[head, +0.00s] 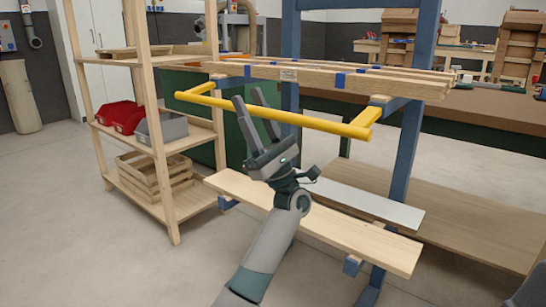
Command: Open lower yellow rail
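A long yellow rail (310,121) runs across the front of a blue-post rack, just below a shelf of wooden boards. Its two short yellow side arms reach back toward the rack at the left and right ends. I see only this one yellow rail on the rack. My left gripper (249,97) is at the rail, left of its middle. Its two fingers point up and overlap the rail in the picture, with a gap between them. I cannot tell whether they touch the rail. My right gripper is not in view.
Wooden boards (330,77) lie above the rail. A lower wooden plank (380,243) and a white panel (370,203) are below it. A wooden shelf unit (165,150) with red and grey bins stands close on the left. The floor at front left is clear.

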